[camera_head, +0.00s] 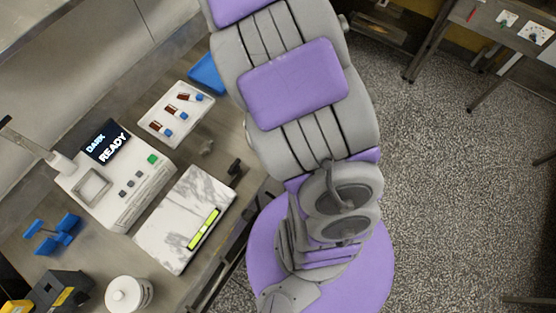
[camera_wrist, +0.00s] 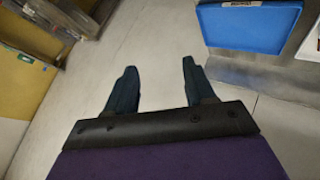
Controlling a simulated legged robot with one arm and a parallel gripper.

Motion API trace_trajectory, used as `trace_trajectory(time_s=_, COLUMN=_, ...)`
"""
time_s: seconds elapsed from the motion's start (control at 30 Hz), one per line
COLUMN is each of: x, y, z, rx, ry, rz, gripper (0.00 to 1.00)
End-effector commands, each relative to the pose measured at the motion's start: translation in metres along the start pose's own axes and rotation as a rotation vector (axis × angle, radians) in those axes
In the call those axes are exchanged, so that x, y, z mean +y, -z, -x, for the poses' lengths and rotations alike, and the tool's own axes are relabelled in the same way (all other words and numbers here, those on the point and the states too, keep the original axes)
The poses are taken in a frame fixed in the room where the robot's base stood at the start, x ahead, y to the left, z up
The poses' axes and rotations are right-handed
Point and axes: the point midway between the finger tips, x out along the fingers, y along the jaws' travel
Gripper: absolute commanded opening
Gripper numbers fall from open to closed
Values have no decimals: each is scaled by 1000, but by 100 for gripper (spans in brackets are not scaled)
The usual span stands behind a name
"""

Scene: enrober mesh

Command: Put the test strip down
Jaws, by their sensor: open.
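A bright yellow-green strip (camera_head: 203,229), which looks like the test strip, lies flat near the right edge of a white marbled slab (camera_head: 172,221) in the head view. My gripper (camera_wrist: 158,68) shows in the wrist view with its two dark fingers spread wide and nothing between them. It is apart from the strip, which does not show in the wrist view. I cannot make out my gripper in the head view.
A white instrument (camera_head: 134,199) reading "DARK READY" stands left of the slab. A white tray (camera_head: 150,124) with blue-capped vials, a blue tray (camera_head: 207,74), a blue stand (camera_head: 53,234) and a white jar (camera_head: 127,294) share the bench. A blue tray also shows in the wrist view (camera_wrist: 245,27).

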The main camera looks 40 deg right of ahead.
Motion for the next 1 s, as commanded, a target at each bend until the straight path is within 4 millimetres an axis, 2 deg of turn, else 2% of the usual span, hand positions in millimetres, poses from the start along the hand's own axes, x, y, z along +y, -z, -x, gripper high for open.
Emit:
trace_trajectory(time_s=0.03, x=2, y=-3, z=19, rx=-31, ry=-16, rz=-26, gripper=54)
trace_trajectory(time_s=0.17, x=-3, y=-26, z=65, rx=-151, ry=-27, rz=-101, gripper=54)
trace_trajectory(time_s=0.27, x=-17, y=-45, z=101, rx=-237, ry=-7, rz=-155, gripper=54)
trace_trajectory(time_s=0.47, x=-65, y=-90, z=176, rx=-422, ry=106, rz=-231, gripper=54)
trace_trajectory(time_s=0.7, x=-141, y=-146, z=274, rx=-627, ry=336, rz=-234, gripper=54)
trace_trajectory(time_s=0.8, x=-167, y=-167, z=311, rx=-697, ry=430, rz=-206, gripper=54)
trace_trajectory(time_s=0.9, x=-184, y=-183, z=339, rx=-747, ry=500, rz=-177, gripper=54)
trace_trajectory(time_s=1.0, x=-194, y=-192, z=355, rx=-779, ry=542, rz=-157, gripper=54)
